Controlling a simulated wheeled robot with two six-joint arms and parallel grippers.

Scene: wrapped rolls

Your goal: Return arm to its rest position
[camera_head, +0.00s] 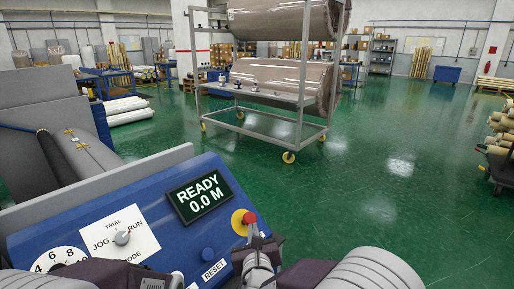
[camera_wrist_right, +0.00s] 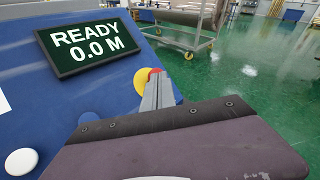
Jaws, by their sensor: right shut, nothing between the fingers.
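My right gripper (camera_head: 254,229) is in front of the blue control panel (camera_head: 40,238), with its fingers together and nothing between them. In the right wrist view its closed fingertips (camera_wrist_right: 158,78) overlap the red button (camera_wrist_right: 150,72) on its yellow base. In the head view the red emergency button (camera_head: 248,217) shows just beside and behind the fingertips. Whether they touch it, I cannot tell. Part of my left arm shows at the bottom left of the head view, but its gripper fingers are not visible.
The panel display (camera_head: 199,194) reads "READY 0.0 M". A mode knob (camera_head: 121,238), a dial (camera_head: 60,259) and a RESET button (camera_head: 208,254) sit on the panel. A wheeled rack (camera_head: 268,97) with wrapped rolls (camera_head: 285,82) stands behind.

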